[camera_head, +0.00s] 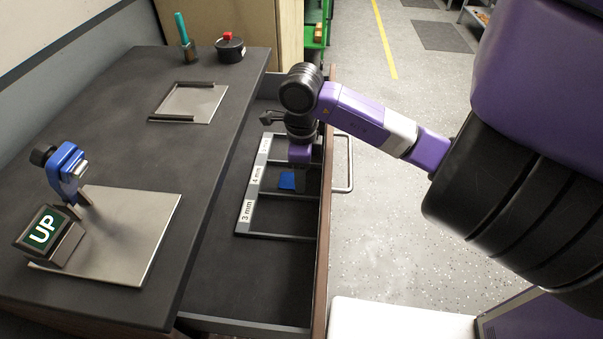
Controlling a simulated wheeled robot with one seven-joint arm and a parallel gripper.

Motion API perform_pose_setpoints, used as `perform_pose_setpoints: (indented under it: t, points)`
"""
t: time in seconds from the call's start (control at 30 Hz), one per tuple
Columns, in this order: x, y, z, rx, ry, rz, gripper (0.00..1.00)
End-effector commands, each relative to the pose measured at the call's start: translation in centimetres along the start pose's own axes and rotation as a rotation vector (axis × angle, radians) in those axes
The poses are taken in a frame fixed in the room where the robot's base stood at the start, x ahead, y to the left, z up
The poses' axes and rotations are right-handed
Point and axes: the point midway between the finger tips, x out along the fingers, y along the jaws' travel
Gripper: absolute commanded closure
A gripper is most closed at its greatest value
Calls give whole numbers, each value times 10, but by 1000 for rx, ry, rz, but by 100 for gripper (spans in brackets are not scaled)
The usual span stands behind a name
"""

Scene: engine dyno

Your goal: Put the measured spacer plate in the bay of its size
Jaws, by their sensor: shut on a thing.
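My gripper (299,179) points down over the open drawer, with its fingers mostly hidden behind its own purple body. It is shut on a small blue plate (286,181), of which only a part shows at its lower left. The plate appears over or in the 4 mm bay; I cannot tell whether it touches the floor.
The drawer (260,285) is pulled out, with free floor at its near end. Its brown front (322,255) stands at the right. On the bench lie a metal plate (140,235), a flat tray with black rails (190,105), a black round pot (230,50) and a teal-handled tool (182,28).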

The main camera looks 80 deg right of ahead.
Motion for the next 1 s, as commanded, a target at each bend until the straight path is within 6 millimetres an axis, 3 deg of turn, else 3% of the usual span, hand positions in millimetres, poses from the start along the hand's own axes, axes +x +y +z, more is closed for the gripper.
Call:
perform_pose_setpoints:
  t: [0.03,0.13,0.6,1.0]
  points:
    - [2,0,0,0,0,0,48]
    - [1,0,0,0,0,0,29]
    - [-7,0,0,-1,-1,-2,28]
    - [-85,-1,0,-4,1,-5,28]
